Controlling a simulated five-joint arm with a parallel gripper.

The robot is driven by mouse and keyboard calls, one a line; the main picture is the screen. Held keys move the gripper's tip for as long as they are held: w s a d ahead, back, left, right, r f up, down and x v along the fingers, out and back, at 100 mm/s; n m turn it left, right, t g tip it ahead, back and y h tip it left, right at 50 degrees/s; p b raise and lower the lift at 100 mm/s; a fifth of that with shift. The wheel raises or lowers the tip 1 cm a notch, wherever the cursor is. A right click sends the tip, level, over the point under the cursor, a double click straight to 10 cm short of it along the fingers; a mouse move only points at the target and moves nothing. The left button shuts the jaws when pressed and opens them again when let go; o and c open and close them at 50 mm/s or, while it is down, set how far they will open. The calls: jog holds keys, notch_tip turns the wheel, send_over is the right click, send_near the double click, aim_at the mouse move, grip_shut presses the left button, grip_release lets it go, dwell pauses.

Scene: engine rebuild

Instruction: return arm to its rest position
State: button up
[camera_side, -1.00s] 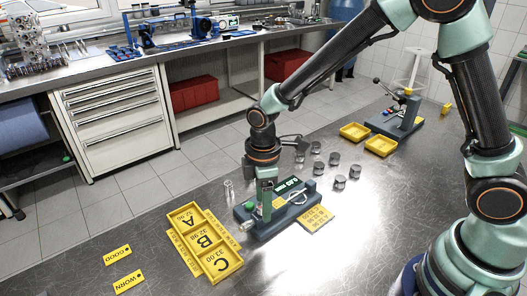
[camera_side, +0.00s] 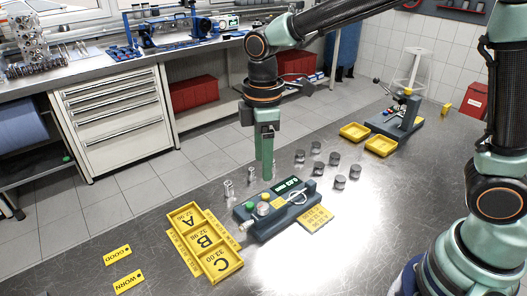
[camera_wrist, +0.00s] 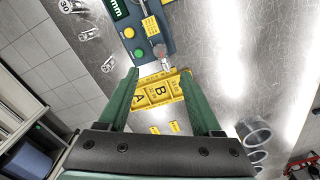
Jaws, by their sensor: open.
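My gripper (camera_side: 265,178) hangs fingers down in the side view, raised behind the dark measuring device. Its two green fingers are parted with nothing between them, as the wrist view (camera_wrist: 160,75) also shows. The rest of my arm extends up and to the right, partly out of frame. The measuring device (camera_side: 283,215) has a green display, a yellow button and a green button. It stands on the metal table below my gripper.
A yellow A/B/C tray (camera_side: 203,240) lies left of the device. Small metal sleeves (camera_side: 228,188) and several dark cylinders (camera_side: 340,182) stand behind and beside it. Yellow GOOD (camera_side: 117,255) and WORN (camera_side: 129,282) tags lie front left. Two yellow bins (camera_side: 380,145) are farther right.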

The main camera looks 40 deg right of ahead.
jog(key=s+d+r+m+t, duration=0.2)
jog(key=s+d+r+m, duration=0.1)
jog(key=d+m, duration=0.3)
jog(key=s+d+r+m+t, duration=0.3)
jog(key=s+d+r+m, duration=0.1)
jog(key=d, duration=0.4)
jog(key=s+m, duration=0.1)
jog(key=m, duration=0.1)
jog(key=shift+s+m+t, duration=0.3)
jog(key=shift+s+m, duration=0.1)
